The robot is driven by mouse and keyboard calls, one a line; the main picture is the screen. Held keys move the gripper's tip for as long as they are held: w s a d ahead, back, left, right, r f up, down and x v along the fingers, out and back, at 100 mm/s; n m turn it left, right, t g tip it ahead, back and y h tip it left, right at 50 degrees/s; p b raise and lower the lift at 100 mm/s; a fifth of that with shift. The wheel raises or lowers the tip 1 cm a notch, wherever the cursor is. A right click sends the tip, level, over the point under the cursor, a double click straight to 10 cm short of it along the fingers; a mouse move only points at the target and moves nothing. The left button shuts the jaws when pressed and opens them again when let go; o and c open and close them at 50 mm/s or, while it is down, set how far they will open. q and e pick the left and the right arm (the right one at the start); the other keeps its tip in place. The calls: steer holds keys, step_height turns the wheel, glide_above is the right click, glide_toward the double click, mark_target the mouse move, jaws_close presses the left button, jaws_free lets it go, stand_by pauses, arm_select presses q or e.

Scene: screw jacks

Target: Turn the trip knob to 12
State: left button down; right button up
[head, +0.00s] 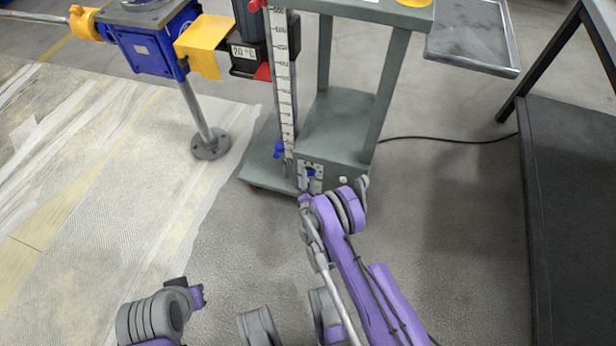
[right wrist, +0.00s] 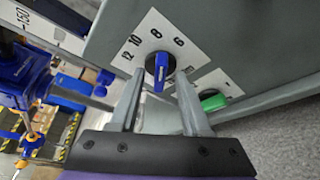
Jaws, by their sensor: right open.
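The trip knob (right wrist: 161,71) is a blue bar handle on a dark round base. It sits on a white scale plate (right wrist: 187,47) marked 12, 10, 8 and 6. The bar's upper end leans between the 8 and the 6. My right gripper (right wrist: 161,78) is open, with one finger on each side of the knob; I cannot tell whether they touch it. In the head view, my right gripper (head: 309,187) is at the panel low on the grey stand (head: 338,172), partly hiding the plate.
A green knob (right wrist: 213,101) sits close to the right finger on its own white plate. A tall ruler (head: 284,90) stands on the stand's left. A blue jack (head: 150,50) is at the back left, a dark bench (head: 570,200) at the right. Open floor lies between.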

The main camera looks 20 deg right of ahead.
jaws_close()
stand_by(0.4)
steer(key=n+g+h, duration=0.1)
steer(key=n+h, duration=0.1)
steer(key=n, duration=0.2)
steer(key=n+g+h, duration=0.2)
steer(key=n, duration=0.1)
steer(key=a+n+g+h, duration=0.1)
steer(key=n+h, duration=0.1)
steer(key=n, duration=0.2)
steer(key=shift+w+r+n+g, duration=0.15)
steer(key=shift+w+n+g, duration=0.15)
steer(key=shift+w+g, duration=0.1)
stand_by(0.4)
stand_by(0.5)
jaws_free()
